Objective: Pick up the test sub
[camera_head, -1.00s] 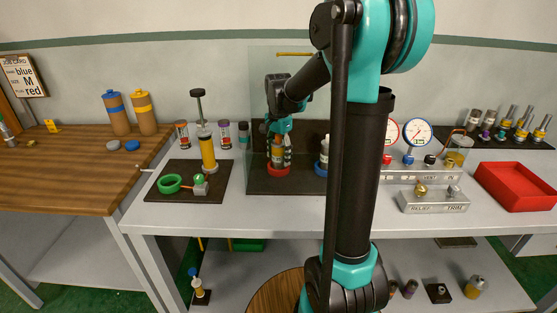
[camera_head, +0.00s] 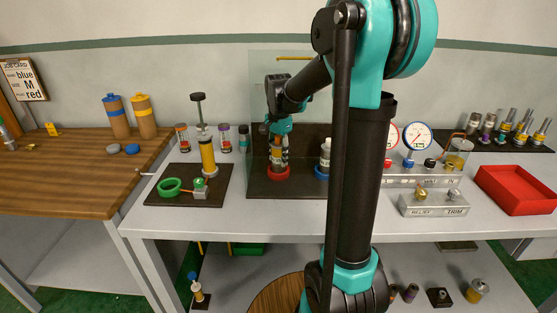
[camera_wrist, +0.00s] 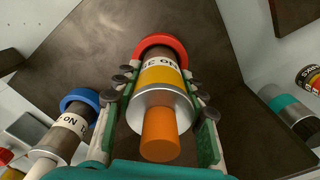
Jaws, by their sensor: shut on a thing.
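The test sub is a cylinder with an orange tip, a silver shoulder, a yellow band and a white label. It (camera_wrist: 162,95) stands in a red ring (camera_wrist: 160,43) in the wrist view. In the head view the sub (camera_head: 276,155) is partly covered by my gripper (camera_head: 279,148). My gripper (camera_wrist: 163,108) has one green-backed finger on each side of the sub and is shut on it. The sub's lower end is still within the red ring (camera_head: 278,173).
A second cylinder (camera_head: 325,154) stands close by in a blue ring (camera_head: 321,172). A clear panel rises behind the dark plate (camera_head: 285,188). A pump-like stand (camera_head: 207,155) is at left; gauges (camera_head: 417,135) and a red tray (camera_head: 515,188) are at right.

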